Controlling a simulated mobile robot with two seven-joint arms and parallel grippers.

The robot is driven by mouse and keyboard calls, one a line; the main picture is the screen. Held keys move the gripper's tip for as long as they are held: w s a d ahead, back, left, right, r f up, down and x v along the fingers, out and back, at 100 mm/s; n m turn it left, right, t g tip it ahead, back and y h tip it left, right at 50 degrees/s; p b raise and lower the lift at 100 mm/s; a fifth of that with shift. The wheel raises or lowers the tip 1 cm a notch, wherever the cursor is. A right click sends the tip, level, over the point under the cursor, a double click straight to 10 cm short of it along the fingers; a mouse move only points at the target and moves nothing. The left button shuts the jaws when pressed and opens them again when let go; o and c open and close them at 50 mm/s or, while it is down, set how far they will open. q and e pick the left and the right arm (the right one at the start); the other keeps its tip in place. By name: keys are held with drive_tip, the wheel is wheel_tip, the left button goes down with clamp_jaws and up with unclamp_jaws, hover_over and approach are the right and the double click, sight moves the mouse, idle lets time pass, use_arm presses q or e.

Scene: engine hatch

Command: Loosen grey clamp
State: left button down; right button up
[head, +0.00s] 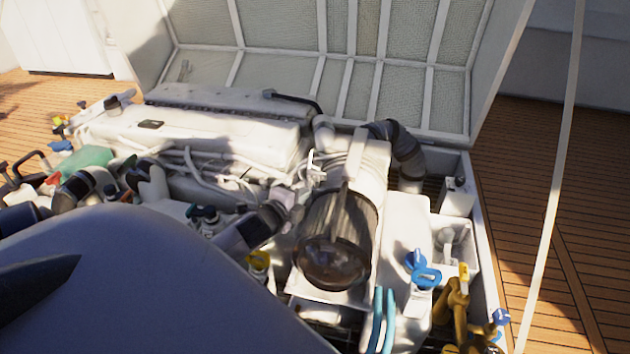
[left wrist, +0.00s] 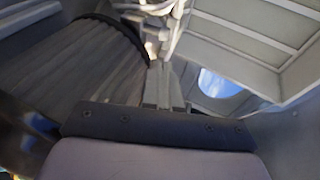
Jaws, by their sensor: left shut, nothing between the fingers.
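The grey clamp (head: 316,168) appears to be the small light-grey fitting at the upper left rim of the dark ribbed filter cylinder (head: 340,225). In the left wrist view the pale fitting (left wrist: 155,35) is just beyond the fingertips, beside the cylinder's black rim. My left gripper (head: 298,192) reaches in from the left, beside the cylinder and just below the fitting. Its fingers (left wrist: 165,78) are together with nothing between them. Whether they touch the fitting, I cannot tell. My right gripper is not in view.
The white engine block (head: 200,135) lies behind and to the left. A black ribbed hose (head: 400,145) curves down at the right. Blue valve handles (head: 424,272) and brass fittings (head: 455,305) stand at lower right. The raised hatch lid (head: 300,30) closes off the back.

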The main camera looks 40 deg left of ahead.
sight(322, 175)
use_arm(q)
drive_tip(key=x, duration=0.2)
drive_tip(key=b+x, duration=0.1)
drive_tip(key=x, duration=0.1)
drive_tip(key=b+x, duration=0.1)
drive_tip(key=x, duration=0.1)
drive_tip(key=shift+w+r, duration=0.15)
drive_tip(key=shift+r, duration=0.15)
drive_tip(key=shift+w+a, duration=0.2)
drive_tip(key=shift+w, duration=0.6)
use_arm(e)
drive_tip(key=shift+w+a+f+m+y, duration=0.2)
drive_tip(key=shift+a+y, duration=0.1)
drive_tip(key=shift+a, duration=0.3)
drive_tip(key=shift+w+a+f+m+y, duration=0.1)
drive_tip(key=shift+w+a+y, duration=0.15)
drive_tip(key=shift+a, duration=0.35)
use_arm(q)
drive_tip(key=shift+w+r, duration=0.25)
drive_tip(key=shift+w, duration=0.2)
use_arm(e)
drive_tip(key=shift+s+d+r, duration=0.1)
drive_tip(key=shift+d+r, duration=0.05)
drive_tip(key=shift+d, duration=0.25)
